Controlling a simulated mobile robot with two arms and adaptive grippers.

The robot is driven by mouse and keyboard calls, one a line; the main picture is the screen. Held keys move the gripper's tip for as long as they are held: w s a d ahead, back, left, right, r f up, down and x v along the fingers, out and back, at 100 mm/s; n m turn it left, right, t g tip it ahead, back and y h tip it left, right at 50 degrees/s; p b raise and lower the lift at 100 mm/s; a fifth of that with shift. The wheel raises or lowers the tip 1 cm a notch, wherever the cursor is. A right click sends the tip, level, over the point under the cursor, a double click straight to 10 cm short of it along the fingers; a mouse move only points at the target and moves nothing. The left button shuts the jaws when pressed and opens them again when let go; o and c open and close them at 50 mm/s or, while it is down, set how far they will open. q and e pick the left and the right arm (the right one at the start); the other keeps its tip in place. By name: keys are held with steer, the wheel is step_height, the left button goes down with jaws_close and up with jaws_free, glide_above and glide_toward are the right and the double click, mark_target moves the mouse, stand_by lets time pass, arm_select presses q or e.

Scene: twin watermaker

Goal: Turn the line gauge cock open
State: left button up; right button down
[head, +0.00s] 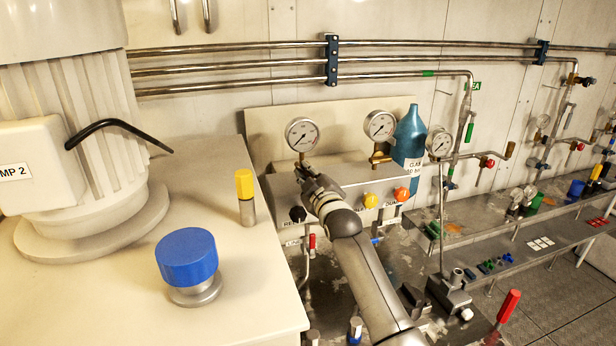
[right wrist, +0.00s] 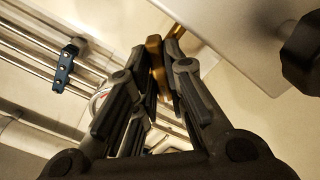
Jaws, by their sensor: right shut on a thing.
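My right gripper (head: 306,172) reaches in from below to the panel under the left round gauge (head: 301,134). In the right wrist view its two fingers (right wrist: 160,62) are shut on a narrow brass piece (right wrist: 154,50), which looks like the gauge cock. In the head view my gripper hides this cock, so its turn angle cannot be told there. A second gauge (head: 380,126) stands to the right on a brass fitting (head: 380,154) that is in plain sight. My left gripper is in neither view.
A black knob (head: 298,214), a yellow knob (head: 370,200) and an orange knob (head: 401,194) sit on the panel front close to my right arm. A blue bottle (head: 409,135) stands to the right. A blue-capped post (head: 187,258) stands on the cream housing at left.

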steer(key=m, duration=0.4)
steer(key=shift+f+m, duration=0.1)
steer(key=shift+m, duration=2.5)
steer(key=c, duration=1.5)
jaws_free()
steer(key=shift+v, duration=3.8)
